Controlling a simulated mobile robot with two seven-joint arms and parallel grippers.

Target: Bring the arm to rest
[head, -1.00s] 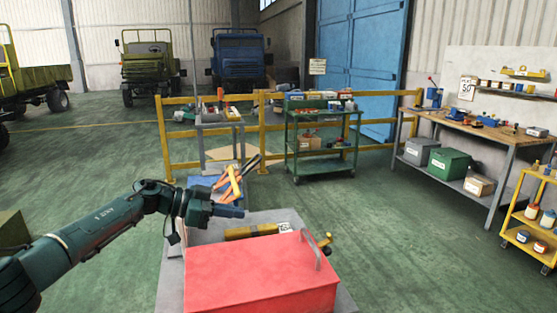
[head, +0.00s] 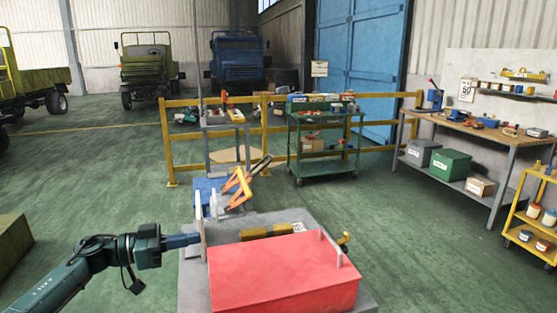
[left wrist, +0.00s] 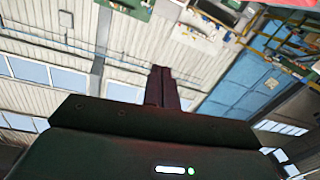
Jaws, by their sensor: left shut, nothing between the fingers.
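My left arm comes in from the lower left in the head view. My left gripper (head: 196,239) is shut and empty, pointing right at the left edge of the grey bench that bears the red box. In the left wrist view its fingers (left wrist: 161,72) are together, with the hall wall and windows behind them. I cannot tell whether the fingertips touch the thin upright plate at the bench's left edge. My right gripper is not in view.
A red box (head: 283,272) with a handle stands on the grey bench (head: 190,290). A yellow tool (head: 268,231) lies behind it, and orange-handled tools (head: 238,187) stand at a blue stand. A green cart (head: 325,165) and yellow railing (head: 170,150) are farther back.

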